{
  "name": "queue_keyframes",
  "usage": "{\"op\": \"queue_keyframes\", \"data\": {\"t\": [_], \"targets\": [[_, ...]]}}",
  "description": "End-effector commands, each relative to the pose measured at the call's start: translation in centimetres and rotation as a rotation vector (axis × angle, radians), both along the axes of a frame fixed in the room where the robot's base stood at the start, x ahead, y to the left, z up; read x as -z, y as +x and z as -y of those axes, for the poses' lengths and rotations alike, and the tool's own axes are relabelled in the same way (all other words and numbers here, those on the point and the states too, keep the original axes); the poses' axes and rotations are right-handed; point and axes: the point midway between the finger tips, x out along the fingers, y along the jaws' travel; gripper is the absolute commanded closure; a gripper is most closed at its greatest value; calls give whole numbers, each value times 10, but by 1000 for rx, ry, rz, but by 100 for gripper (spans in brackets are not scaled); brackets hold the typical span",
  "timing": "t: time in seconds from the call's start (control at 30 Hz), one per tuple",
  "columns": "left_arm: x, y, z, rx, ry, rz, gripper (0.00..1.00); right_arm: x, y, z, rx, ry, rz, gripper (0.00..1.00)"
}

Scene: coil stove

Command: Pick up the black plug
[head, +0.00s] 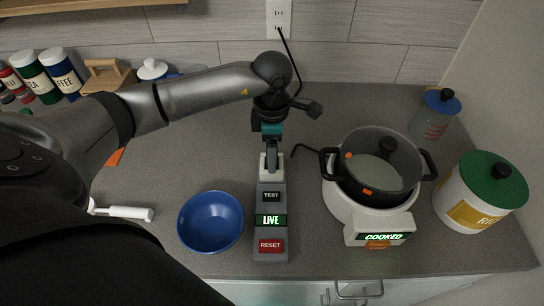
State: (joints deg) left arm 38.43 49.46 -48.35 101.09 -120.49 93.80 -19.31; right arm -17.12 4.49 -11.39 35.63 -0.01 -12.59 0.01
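My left gripper (272,163) points down at the far end of a grey box. It is over or against a white block (264,172) there, and I cannot tell whether its fingers are open or shut. A black cord (306,148) runs from the cooker and bends down near my gripper's right side. I cannot make out the black plug clearly; my gripper may hide it. My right gripper is out of view.
A white cooker (345,217) reading COOKED holds a black lidded pot (378,165). A blue bowl (211,222) stands left of the box. A wall outlet (279,15) has a black cord hanging from it. Jars stand at right and back left. Counter between bowl and back wall is mostly clear.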

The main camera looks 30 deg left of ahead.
Motion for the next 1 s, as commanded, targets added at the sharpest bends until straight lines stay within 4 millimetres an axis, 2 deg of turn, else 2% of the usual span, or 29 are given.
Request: {"op": "queue_keyframes", "data": {"t": [0.17,0.8,1.0], "targets": [[0,0,0,1,0,0,30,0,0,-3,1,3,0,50],[-1,0,0,0,0,0,100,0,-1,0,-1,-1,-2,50],[-1,0,0,0,0,0,100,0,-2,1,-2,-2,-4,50]]}}
